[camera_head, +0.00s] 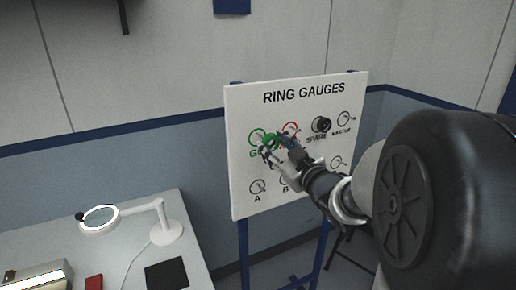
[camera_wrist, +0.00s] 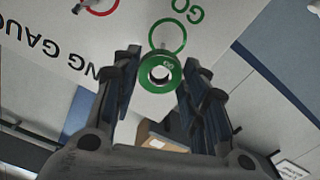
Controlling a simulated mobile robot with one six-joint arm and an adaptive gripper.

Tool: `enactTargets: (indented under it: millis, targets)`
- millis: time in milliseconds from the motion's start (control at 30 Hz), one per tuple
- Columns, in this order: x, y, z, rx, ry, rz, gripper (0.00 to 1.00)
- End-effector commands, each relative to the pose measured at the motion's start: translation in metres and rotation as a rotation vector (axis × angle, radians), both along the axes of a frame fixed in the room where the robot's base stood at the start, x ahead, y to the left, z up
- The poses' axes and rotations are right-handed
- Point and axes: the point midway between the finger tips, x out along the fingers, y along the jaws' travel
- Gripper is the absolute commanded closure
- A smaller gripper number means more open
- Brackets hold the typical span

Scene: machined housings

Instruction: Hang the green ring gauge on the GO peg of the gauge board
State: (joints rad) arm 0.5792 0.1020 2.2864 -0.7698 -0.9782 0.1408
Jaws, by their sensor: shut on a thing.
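My gripper (camera_wrist: 162,62) is shut on the green ring gauge (camera_wrist: 160,73), which sits between the fingertips with its bore facing the wrist camera. In the head view my gripper (camera_head: 274,147) is in front of the upper left of the gauge board (camera_head: 240,195) and partly covers the GO label. The GO place is marked by a green circle (camera_head: 257,137). In the wrist view, where the board appears upside down, this circle (camera_wrist: 168,36) shows just above the ring and partly behind it. I cannot make out the GO peg clearly, nor whether the ring touches it.
A red-circled place (camera_head: 291,129) is right beside GO, close to my gripper. A dark ring (camera_head: 321,125) hangs at SPARE. Other pegs, including A (camera_head: 258,187), are on the board. A white table (camera_head: 140,220) with a magnifier lamp (camera_head: 100,218) stands at lower left.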

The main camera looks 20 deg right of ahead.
Motion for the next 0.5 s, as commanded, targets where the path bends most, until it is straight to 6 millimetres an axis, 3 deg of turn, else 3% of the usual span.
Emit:
enactTargets:
  millis: [500]
  targets:
    - [0.032, 0.002, -0.003, 0.0, -0.001, 0.001, 0.88]
